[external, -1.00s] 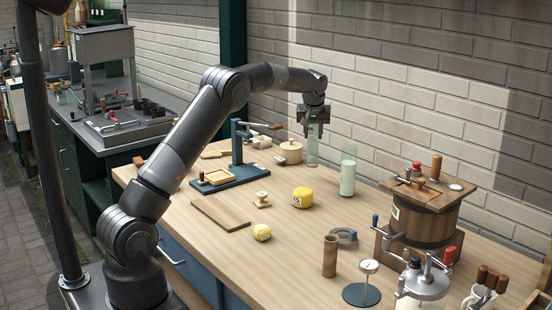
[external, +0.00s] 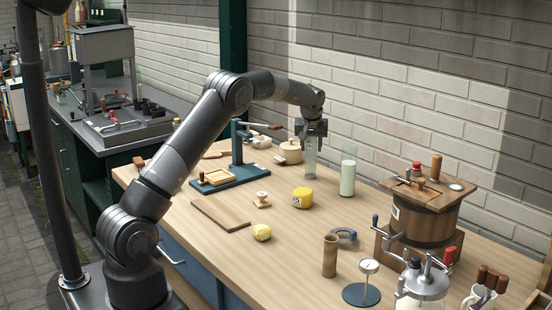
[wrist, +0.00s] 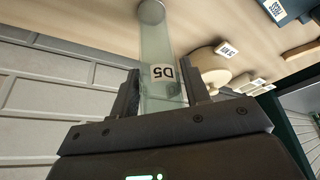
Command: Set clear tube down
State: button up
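The clear tube (external: 311,160) is a pale, see-through upright cylinder near the back of the wooden table. My gripper (external: 311,137) is shut on its upper part from above. In the wrist view, the clear tube (wrist: 154,50) sits between the two dark fingers of my gripper (wrist: 163,92). It carries a white "D5" label (wrist: 162,73), and its far end points towards the table. I cannot tell whether its lower end touches the table.
A tall glass with pale contents (external: 348,172) stands close to the right of the tube. A lidded wooden pot (external: 290,153) is close on the left. Bare tabletop (external: 285,260) lies nearer the front.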

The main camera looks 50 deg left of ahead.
jog(key=shift+o, duration=1.2)
jog(key=shift+r, duration=0.1)
jog(key=v, duration=1.1)
jog(key=s+d+r+m+h, duration=0.15)
jog(key=s+d+r, duration=0.35)
jog(key=s+r, duration=0.55)
jog(key=s+d+f+m+t+h, duration=0.1)
jog(key=s+d+m, duration=0.3)
jog(key=s, duration=0.9)
jog(key=s+d+m+t, duration=0.1)
jog(key=s+d, duration=0.4)
jog(key=s, duration=0.9)
jog(key=s+d+f+m, duration=0.2)
jog(key=s+f, duration=0.4)
jog(key=s, duration=0.5)
jog(key=shift+d+f+h, duration=0.25)
jog(key=shift+d+h, duration=0.1)
jog(key=shift+d, duration=0.2)
